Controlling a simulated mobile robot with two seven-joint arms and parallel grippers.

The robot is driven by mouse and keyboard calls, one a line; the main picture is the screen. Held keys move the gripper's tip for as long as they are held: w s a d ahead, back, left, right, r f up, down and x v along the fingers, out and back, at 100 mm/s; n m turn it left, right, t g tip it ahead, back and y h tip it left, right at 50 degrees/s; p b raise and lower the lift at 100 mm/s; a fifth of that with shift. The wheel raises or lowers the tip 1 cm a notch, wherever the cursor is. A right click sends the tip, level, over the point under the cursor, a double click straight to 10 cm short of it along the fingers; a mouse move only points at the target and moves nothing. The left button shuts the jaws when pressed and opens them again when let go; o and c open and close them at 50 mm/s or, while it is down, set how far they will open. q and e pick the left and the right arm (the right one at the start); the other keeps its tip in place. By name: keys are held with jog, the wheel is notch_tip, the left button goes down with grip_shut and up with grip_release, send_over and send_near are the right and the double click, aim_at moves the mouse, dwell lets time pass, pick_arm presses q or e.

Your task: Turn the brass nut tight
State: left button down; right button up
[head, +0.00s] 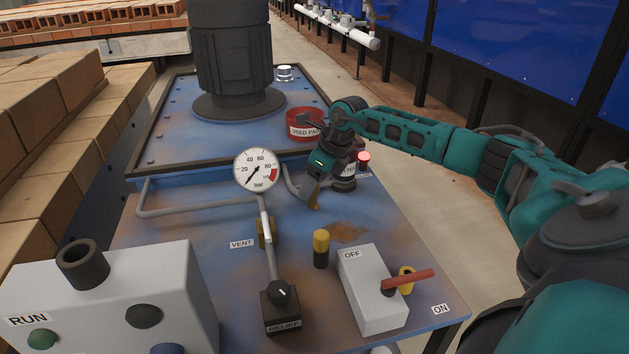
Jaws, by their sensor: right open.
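My right gripper (312,197) reaches in from the right and points down over the middle of the blue panel (205,275). Its jaws are open. A small brass-coloured piece (315,204), perhaps the brass nut, shows right at the fingertips. It is mostly hidden by the gripper, and I cannot tell whether the jaws touch it or go around it. A grey bent pipe (291,184) runs down from the tank edge toward this spot. My left gripper is out of view.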

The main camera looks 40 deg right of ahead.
jog(key=shift+c, duration=0.4)
jog(key=c, duration=1)
jog(key=shift+o, duration=0.2)
